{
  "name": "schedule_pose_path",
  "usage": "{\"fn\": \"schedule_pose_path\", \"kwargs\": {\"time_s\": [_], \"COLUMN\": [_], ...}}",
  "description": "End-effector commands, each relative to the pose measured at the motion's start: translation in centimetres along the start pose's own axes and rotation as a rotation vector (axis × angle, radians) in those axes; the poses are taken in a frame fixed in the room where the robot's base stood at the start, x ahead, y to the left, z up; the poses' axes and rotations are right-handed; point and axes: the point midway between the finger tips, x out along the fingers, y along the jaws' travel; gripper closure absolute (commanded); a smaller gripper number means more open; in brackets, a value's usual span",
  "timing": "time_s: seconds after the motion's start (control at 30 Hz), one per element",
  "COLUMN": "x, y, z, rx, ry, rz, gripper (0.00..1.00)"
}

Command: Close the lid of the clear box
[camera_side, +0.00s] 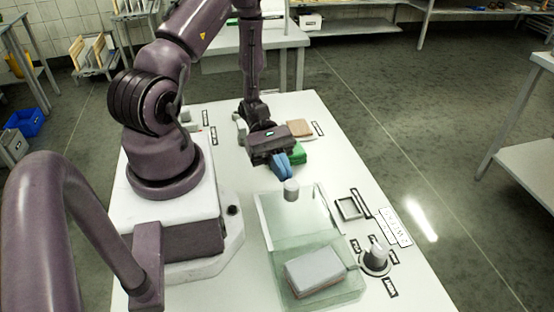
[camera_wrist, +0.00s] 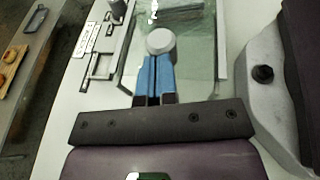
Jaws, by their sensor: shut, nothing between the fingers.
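The clear box (camera_side: 352,287) stands at the near end of the white table, with a pale grey block (camera_side: 315,270) inside it. Its clear greenish lid (camera_side: 296,220) is open and extends from the box toward my gripper; its exact tilt is hard to tell. A round whitish knob (camera_side: 291,188) shows at the lid's far edge, and also in the wrist view (camera_wrist: 160,41). My gripper (camera_side: 286,176) has blue fingers, shut and empty, right by the knob. In the wrist view the fingertips (camera_wrist: 157,58) reach the knob's edge; whether they touch it is unclear.
A green object (camera_side: 299,153) and a brown block (camera_side: 300,127) lie behind my gripper. Right of the box are a small square tray (camera_side: 349,208), a grey knobbed fixture (camera_side: 375,258) and labels (camera_side: 394,227). The table's right edge is close beyond them.

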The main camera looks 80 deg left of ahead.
Motion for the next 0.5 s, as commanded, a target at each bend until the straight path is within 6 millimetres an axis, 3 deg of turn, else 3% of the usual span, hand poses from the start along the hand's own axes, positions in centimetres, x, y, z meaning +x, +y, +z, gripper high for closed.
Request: {"fn": "schedule_pose_path", "kwargs": {"time_s": [0.37, 0.5], "x": [0.3, 2.5], "y": [0.0, -0.5], "z": [0.1, 0.8], "rx": [0.0, 0.0], "ry": [-0.001, -0.006], "rz": [-0.001, -0.002], "gripper": [1.0, 1.0]}}
